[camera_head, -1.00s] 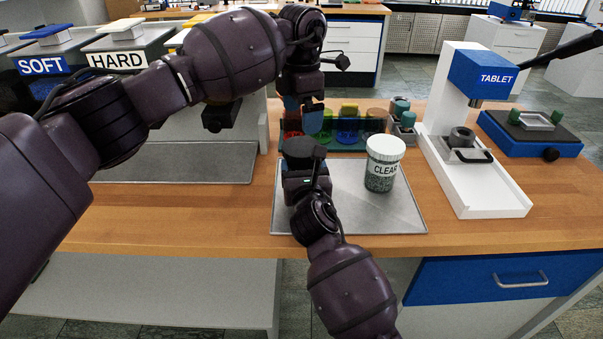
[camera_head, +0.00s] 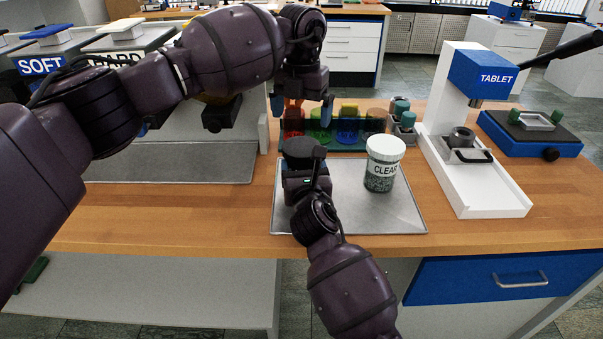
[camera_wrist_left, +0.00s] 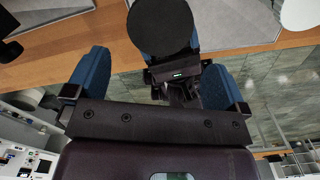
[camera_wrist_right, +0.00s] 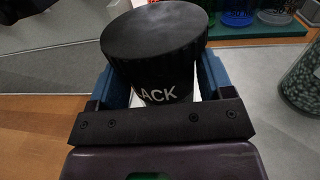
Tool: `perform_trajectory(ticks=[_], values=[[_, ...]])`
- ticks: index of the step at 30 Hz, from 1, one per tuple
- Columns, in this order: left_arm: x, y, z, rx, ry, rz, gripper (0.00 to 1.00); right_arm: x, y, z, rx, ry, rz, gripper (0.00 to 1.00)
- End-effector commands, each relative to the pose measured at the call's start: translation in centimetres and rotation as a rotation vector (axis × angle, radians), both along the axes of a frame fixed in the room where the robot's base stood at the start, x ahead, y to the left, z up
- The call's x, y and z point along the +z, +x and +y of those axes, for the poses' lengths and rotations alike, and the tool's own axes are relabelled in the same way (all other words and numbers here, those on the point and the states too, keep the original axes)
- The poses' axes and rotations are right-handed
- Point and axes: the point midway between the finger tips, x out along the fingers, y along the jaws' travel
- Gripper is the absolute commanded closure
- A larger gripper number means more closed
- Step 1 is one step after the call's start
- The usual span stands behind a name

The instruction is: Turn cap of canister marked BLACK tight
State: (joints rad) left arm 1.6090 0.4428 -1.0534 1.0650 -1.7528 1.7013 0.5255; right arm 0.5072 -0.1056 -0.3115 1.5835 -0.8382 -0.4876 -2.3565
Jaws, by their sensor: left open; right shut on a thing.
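The canister marked BLACK (camera_wrist_right: 168,90) stands in my right gripper (camera_wrist_right: 160,88), which is shut around its body; the letters "ACK" show in the right wrist view. Its wide, ridged black cap (camera_wrist_right: 152,35) sits on top and also shows in the head view (camera_head: 303,147). I cannot tell how tightly the cap sits. My left gripper (camera_head: 303,108) is open and empty, with its blue fingers spread apart above and slightly behind the cap in the head view. In the left wrist view the cap (camera_wrist_left: 162,25) lies beyond the open fingers, apart from them.
A canister marked CLEAR (camera_head: 382,170) with a white cap stands on the grey tray (camera_head: 400,213), right of my right gripper. A rack of coloured jars (camera_head: 347,128) is behind. The TABLET press (camera_head: 482,75) stands to the right. A bare grey plate (camera_head: 180,165) lies left.

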Motion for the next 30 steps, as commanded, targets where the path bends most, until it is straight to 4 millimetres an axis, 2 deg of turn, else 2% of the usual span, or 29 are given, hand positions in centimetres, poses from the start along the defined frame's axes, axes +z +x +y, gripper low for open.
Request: perform_trajectory(ticks=[9, 13, 24, 30], values=[[-0.1, 0.0, 0.0, 0.001, 0.0, 0.001, 0.0, 0.0, 0.0, 0.0, 0.0, 0.0, 0.0, 0.92], [-0.8, 0.0, 0.0, 0.0, 0.0, 0.002, 0.0, 0.0, 0.0, 0.0, 0.0, 0.0, 0.0, 0.92], [-5.6, -0.1, 0.0, 0.001, 0.0, 0.003, 0.0, 0.0, 0.0, 0.0, 0.0, 0.0, 0.0, 0.92], [-7.5, 0.0, 0.0, 0.0, 0.0, 0.002, 0.0, 0.0, 0.0, 0.0, 0.0, 0.0, 0.0, 0.92]])
